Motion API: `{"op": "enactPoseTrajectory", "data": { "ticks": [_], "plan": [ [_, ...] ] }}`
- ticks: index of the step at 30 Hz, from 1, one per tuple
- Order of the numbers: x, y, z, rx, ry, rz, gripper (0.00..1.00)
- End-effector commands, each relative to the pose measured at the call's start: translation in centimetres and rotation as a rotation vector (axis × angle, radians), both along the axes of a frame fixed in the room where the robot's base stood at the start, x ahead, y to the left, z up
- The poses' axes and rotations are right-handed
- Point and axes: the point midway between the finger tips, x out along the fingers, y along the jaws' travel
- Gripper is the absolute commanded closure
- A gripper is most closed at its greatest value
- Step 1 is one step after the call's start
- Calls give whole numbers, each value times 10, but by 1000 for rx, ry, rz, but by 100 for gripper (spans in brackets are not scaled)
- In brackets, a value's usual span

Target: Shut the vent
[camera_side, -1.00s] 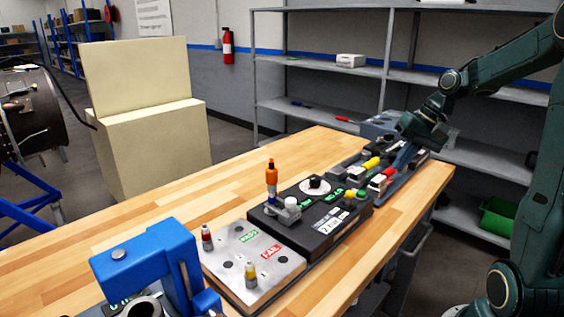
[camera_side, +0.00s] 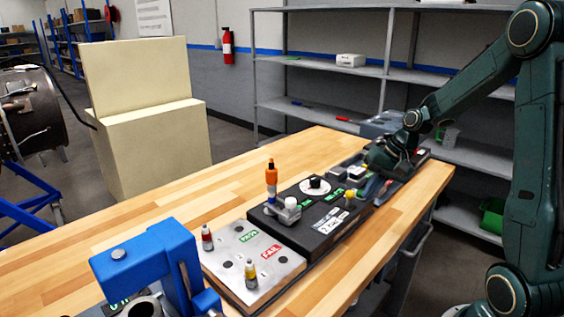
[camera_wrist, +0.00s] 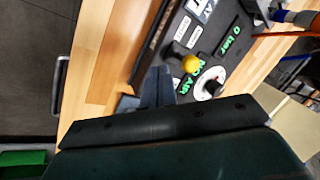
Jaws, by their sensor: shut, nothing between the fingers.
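No label reading "vent" can be made out. The black control panel (camera_side: 300,222) has a white dial with a black knob (camera_side: 315,186) and green displays. In the wrist view the displays read "NO AIR" and "0 bar". A yellow knob (camera_wrist: 190,64) stands on the panel near the dial (camera_wrist: 209,84); it also shows in the side view (camera_side: 349,194). My gripper (camera_wrist: 157,74) is shut and empty, its fingertips over the panel just left of the yellow knob in the wrist view. Whether they touch anything is unclear. My gripper hides part of the panel's far end.
A grey plate (camera_side: 245,285) with small bottles and a "FAIL" label lies nearer the camera. A blue clamp-like device (camera_side: 150,262) stands in front of it. An orange-topped fitting (camera_side: 271,180) rises from the panel. The wooden table (camera_side: 150,208) is clear at left.

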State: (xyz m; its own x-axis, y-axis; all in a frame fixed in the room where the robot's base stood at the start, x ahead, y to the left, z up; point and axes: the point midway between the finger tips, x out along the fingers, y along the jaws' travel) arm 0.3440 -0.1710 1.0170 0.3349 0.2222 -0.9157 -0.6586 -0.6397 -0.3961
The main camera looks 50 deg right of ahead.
Motion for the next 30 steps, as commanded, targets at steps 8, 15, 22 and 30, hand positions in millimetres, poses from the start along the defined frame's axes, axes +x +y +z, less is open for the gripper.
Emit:
{"op": "enactPoseTrajectory", "data": {
  "ticks": [8,15,22,30],
  "plan": [
    [13,9,1,1,-1,-1,100],
    [14,10,2,0,0,-1,100],
    [14,10,2,0,3,0,100],
    [17,10,3,0,42,-1,100]
  ]
}}
